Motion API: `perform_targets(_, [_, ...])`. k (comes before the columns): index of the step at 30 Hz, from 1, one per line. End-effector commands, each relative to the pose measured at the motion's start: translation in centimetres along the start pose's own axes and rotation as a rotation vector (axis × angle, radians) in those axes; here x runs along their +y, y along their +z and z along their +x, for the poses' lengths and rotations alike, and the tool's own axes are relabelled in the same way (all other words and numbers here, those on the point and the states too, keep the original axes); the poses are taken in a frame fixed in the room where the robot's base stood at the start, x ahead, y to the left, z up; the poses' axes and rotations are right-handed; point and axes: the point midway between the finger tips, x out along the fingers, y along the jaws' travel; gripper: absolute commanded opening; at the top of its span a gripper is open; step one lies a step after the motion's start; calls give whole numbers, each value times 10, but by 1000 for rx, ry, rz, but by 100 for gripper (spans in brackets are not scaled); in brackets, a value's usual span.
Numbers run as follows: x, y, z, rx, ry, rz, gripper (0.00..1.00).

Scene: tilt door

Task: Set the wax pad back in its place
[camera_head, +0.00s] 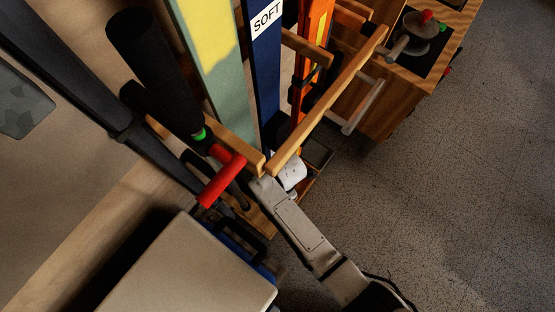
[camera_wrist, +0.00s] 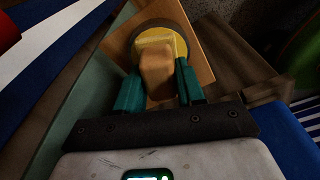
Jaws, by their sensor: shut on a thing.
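In the wrist view my gripper (camera_wrist: 158,72) has its two teal fingers on either side of a tan block with a yellow upper part, which I take as the wax pad (camera_wrist: 155,62). It is shut on the pad. Behind the pad is a dark grey round shape (camera_wrist: 176,27) on a wooden board (camera_wrist: 202,62). I cannot tell whether the pad touches the round shape or is above it. In the head view my fingers and the pad are hidden behind the wooden rails.
A blue board marked SOFT (camera_head: 266,70), a green and yellow board (camera_head: 212,60) and an orange one (camera_head: 312,40) stand upright close by. Wooden rails (camera_head: 330,98) and a red handle (camera_head: 222,180) crowd my arm. The speckled floor (camera_head: 450,180) at right is clear.

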Motion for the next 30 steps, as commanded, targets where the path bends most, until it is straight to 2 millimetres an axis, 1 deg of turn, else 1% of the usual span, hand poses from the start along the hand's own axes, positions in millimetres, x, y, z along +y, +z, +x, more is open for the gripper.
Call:
perform_targets(8, [0, 0, 0, 0, 1, 0, 7])
perform_targets(18, [0, 1, 6, 0, 0, 0, 7])
perform_targets(19, [0, 1, 6, 0, 1, 0, 40])
perform_targets(27, [0, 1, 5, 0, 0, 0, 66])
perform_targets(28, [0, 1, 5, 0, 0, 0, 68])
perform_targets(30, [0, 1, 5, 0, 0, 0, 68])
